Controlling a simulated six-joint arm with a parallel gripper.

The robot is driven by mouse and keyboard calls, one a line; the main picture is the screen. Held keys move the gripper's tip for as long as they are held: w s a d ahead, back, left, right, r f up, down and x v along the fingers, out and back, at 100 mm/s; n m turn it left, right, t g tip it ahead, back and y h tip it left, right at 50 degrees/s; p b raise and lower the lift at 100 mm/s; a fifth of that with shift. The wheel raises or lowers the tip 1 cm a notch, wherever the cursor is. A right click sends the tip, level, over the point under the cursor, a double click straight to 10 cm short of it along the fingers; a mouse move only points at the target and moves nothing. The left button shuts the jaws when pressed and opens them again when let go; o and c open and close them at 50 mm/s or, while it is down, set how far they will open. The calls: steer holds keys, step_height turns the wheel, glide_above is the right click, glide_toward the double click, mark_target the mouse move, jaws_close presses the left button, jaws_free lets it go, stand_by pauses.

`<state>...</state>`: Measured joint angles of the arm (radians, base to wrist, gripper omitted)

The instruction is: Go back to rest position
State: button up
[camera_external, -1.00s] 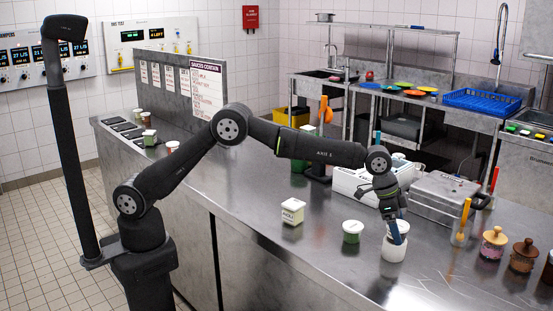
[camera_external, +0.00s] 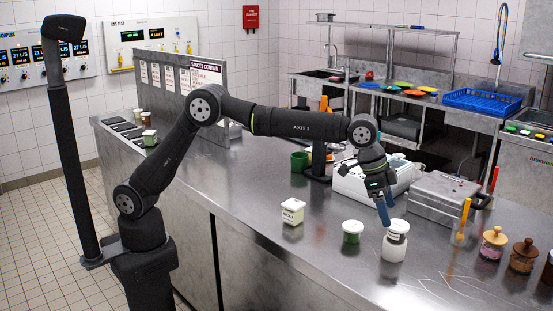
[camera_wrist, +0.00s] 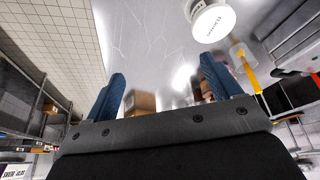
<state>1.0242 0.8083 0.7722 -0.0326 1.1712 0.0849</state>
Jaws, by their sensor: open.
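My gripper (camera_external: 385,218) hangs over the steel counter, just behind and left of a white lidded jar (camera_external: 394,246), with its blue fingers pointing down. The fingertips overlap the jar's lid region in the external view, but the wrist view shows the jar's round white lid (camera_wrist: 213,22) off to one side of the fingers. In the wrist view my gripper (camera_wrist: 163,82) has its two blue fingers wide apart with nothing held between them. My arm reaches out raised and bent over the counter.
A green jar with a white lid (camera_external: 352,231) and a pale square container (camera_external: 292,212) stand left of the white jar. A white appliance (camera_external: 352,184) and a grey metal box (camera_external: 436,195) stand behind. Wooden-lidded jars (camera_external: 494,243) stand to the right. The front counter is clear.

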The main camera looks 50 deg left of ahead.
steer(key=w+a+f, duration=0.2)
steer(key=w+f, duration=0.1)
steer(key=w, duration=0.3)
steer(key=w+a+f, duration=0.2)
steer(key=w+f, duration=0.1)
steer(key=w, duration=0.4)
steer(key=shift+a+f, duration=0.25)
steer(key=shift+f, duration=0.15)
steer(key=s+d+r, duration=0.2)
steer(key=s+r, duration=0.1)
steer(key=s, duration=0.3)
steer(key=s+d+r, duration=0.2)
steer(key=s+r, duration=0.1)
steer(key=s, duration=0.3)
steer(key=shift+d, duration=0.35)
